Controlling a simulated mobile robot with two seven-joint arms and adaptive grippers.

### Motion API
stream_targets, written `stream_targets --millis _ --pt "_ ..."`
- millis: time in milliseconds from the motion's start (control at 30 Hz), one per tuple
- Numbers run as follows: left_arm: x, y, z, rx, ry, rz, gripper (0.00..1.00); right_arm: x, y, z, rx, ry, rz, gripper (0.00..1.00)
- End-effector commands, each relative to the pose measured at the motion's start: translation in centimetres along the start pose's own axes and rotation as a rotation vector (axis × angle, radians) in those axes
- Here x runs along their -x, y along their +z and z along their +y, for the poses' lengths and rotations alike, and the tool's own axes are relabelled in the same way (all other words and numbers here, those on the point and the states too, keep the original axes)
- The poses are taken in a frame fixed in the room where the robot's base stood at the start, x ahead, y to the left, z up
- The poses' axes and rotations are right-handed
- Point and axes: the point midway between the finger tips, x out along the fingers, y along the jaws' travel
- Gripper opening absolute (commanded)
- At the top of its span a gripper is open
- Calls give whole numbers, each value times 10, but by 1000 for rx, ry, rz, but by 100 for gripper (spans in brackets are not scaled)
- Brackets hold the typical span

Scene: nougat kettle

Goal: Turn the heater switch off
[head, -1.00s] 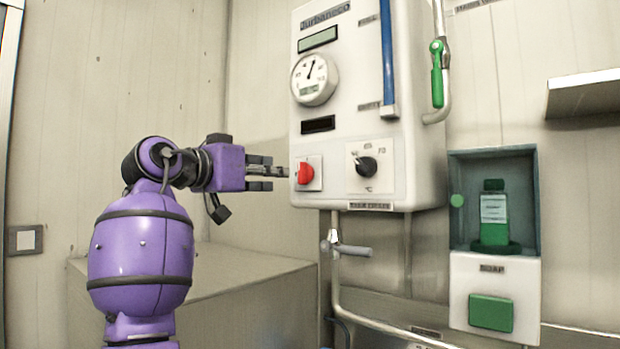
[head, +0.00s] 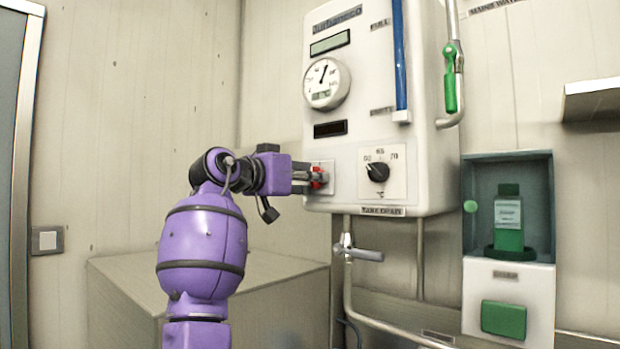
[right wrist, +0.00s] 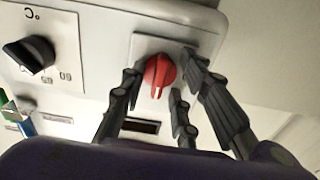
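The heater switch is a red rotary knob (right wrist: 158,72) on a pale square plate of the white boiler (head: 375,100). In the head view the red knob (head: 318,177) is partly hidden by the dark fingers. My right gripper (head: 306,178), on a purple arm, reaches it from the left. In the right wrist view the fingers of my right gripper (right wrist: 158,85) stand open on both sides of the knob. Gaps show between fingers and knob; contact is not clear. The knob's white mark points toward the bottom of that view. My left gripper is not in view.
A black temperature dial (head: 377,172) sits right of the switch. A round gauge (head: 326,83) is above. A pipe valve (head: 362,254) hangs below the boiler. A soap dispenser (head: 508,250) is at right. A grey box (head: 200,275) stands behind my arm.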

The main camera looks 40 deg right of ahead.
Motion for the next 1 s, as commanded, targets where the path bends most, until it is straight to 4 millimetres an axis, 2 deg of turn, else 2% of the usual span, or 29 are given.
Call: stream_targets --millis 33,200,233,567,767,1000 --pt "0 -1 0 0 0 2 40 0 0 0 0 0 0 24" --pt "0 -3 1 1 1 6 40 0 0 0 0 0 0 1" --pt "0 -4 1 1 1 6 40 0 0 0 0 0 0 0" --pt "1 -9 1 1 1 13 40 0 -1 0 16 0 1 0" --pt "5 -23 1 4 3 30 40 0 -4 2 92 2 1 0" --pt "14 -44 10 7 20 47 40 0 -9 5 272 2 0 0"
